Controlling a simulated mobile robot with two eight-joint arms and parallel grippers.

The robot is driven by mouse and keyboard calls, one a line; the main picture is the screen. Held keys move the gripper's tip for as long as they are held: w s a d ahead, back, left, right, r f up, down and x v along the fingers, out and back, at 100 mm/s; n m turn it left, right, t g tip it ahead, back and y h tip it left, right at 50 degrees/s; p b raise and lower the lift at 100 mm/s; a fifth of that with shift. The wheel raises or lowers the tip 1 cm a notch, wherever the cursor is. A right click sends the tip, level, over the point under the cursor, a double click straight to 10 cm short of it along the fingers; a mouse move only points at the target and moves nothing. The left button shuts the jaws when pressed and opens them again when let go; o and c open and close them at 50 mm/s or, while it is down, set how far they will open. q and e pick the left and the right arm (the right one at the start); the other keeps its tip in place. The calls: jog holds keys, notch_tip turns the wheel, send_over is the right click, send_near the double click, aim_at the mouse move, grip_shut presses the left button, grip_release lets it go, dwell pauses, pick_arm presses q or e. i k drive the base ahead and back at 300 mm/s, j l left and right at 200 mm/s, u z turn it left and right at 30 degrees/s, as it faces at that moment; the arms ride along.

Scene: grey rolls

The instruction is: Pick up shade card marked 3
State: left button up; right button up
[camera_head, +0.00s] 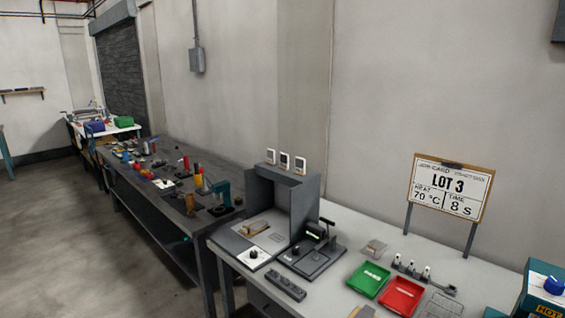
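Three small white cards with dark faces stand in a row on top of a grey open-fronted booth (309,192). They are a left card (271,157), a middle card (284,161) and a right card (300,165). Any numbers on them are too small to read, so I cannot tell which is marked 3. Neither of my grippers shows in this view.
The booth stands on a pale table (340,220) with a black device (315,245), a green tray (368,279), a red tray (401,295) and a LOT 3 sign (451,188). A dark bench (165,195) with tools extends left. Open floor (70,240) lies at left.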

aim_at(284, 158)
jog(key=i+j, duration=0.25)
jog(key=i+j+z, duration=0.1)
jog(key=i+j, duration=0.15)
jog(key=j, duration=0.2)
jog(key=i+j, duration=0.25)
jog(key=i+j+z, duration=0.1)
jog(key=i+j, duration=0.15)
jog(key=j, duration=0.2)
jog(key=i+j, duration=0.25)
jog(key=j, duration=0.15)
jog(key=i+j+z, duration=0.1)
jog(key=i+j, duration=0.35)
jog(key=j, duration=0.3)
jog(key=i+j+z, duration=0.1)
jog(key=i+j, duration=0.15)
jog(key=j, duration=0.15)
